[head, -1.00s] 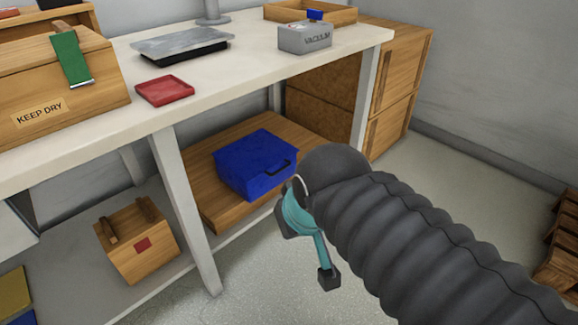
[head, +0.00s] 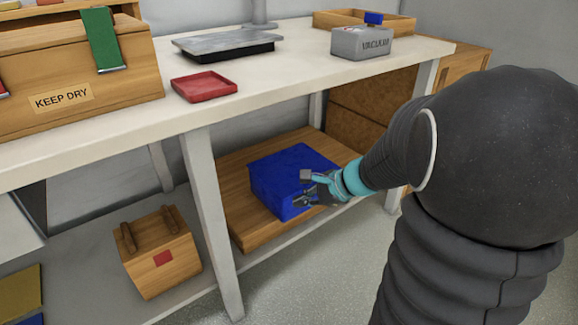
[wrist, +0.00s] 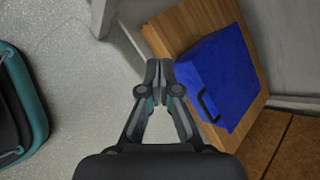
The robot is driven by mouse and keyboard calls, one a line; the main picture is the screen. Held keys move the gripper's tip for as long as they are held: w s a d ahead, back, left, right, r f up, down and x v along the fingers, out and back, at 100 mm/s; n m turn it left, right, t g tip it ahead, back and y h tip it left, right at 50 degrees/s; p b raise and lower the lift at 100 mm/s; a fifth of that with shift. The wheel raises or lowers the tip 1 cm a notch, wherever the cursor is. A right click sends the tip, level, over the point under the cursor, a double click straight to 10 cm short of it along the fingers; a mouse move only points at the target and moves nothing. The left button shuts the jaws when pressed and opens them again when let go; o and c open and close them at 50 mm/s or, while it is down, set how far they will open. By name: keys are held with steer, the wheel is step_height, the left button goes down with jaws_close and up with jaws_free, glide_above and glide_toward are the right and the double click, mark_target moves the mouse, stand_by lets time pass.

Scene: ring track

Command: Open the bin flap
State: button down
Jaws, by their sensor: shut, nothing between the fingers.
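A blue bin (head: 282,180) with a dark handle on its front sits on a wooden board (head: 249,234) on the low shelf under the bench. The bin also shows in the wrist view (wrist: 217,72), with its dark handle (wrist: 208,106) facing the gripper's side. The bin's top looks closed. My gripper (head: 306,186) overlaps the front of the bin in the head view and hides part of it, including the handle. In the wrist view my gripper (wrist: 160,72) is shut and empty, with its tips beside the bin and over the board's edge. I cannot tell whether it touches anything.
The white bench (head: 143,127) stands above, with a white leg (head: 212,220) left of the bin. A wooden crate (head: 160,252) sits on the lower left. A red tray (head: 204,87) and a grey vacuum box (head: 361,42) are on the bench. Open floor lies in front.

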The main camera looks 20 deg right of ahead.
steer(key=w+d+f+m+t+h+b, duration=0.15)
steer(key=w+d+f+m, duration=0.25)
steer(key=d+f+m, duration=0.4)
steer(key=w+d+f+m+t+h+b, duration=0.1)
steer(key=w+d+f+m+t+b, duration=0.15)
steer(key=d+f+m, duration=0.5)
steer(key=w+a+f+n, duration=0.1)
steer(key=w+f+n, duration=0.25)
steer(key=w, duration=0.55)
steer(key=shift+w+a+r+m+b, duration=0.15)
steer(key=shift+r+m+b, duration=0.1)
steer(key=shift+r, duration=0.65)
steer(key=shift+w+a+r+m+b, duration=0.1)
steer(key=shift+r+m, duration=0.15)
steer(key=shift+r, duration=0.6)
